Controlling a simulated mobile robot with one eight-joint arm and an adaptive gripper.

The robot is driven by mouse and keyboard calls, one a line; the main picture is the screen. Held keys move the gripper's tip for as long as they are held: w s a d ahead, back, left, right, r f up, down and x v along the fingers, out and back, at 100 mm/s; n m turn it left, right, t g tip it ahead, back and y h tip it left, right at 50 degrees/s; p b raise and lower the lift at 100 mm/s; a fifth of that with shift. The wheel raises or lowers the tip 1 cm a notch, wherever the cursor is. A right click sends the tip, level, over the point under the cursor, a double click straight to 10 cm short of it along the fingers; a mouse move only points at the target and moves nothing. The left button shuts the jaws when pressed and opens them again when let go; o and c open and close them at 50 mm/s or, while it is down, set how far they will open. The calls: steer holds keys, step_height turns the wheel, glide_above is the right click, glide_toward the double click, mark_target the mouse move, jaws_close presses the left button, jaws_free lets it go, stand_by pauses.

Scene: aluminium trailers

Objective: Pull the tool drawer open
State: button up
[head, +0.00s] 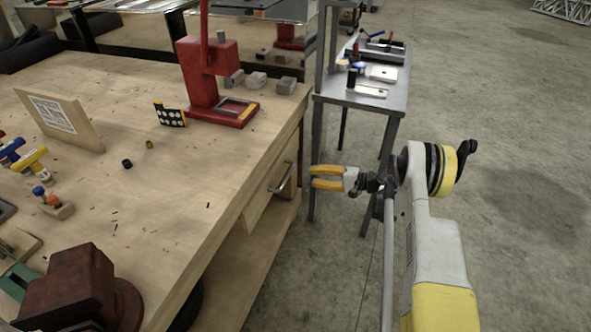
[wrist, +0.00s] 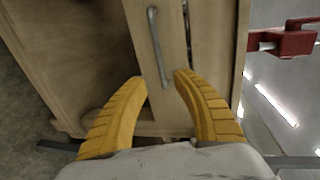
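The tool drawer (head: 262,203) is a pale wooden front under the right end of the workbench, with a grey metal bar handle (head: 283,179). The drawer front (wrist: 172,60) and its handle (wrist: 158,45) also show in the wrist view, where the handle's lower end lies between the fingertips in the picture. My gripper (head: 312,177) has yellow fingers and hangs to the right of the handle, apart from it in the head view. In the wrist view my gripper (wrist: 158,75) is open and empty. The drawer looks closed or nearly so.
A red press (head: 212,85) stands on the workbench (head: 175,200) above the drawer. A grey metal side table (head: 368,100) with tools stands behind my gripper. The concrete floor (head: 510,180) to the right is clear.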

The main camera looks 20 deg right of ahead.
mark_target(289, 173)
steer(key=b+x, duration=0.3)
steer(key=x, duration=0.7)
steer(key=shift+w+a, duration=0.1)
steer(key=shift+a, duration=0.2)
jaws_close()
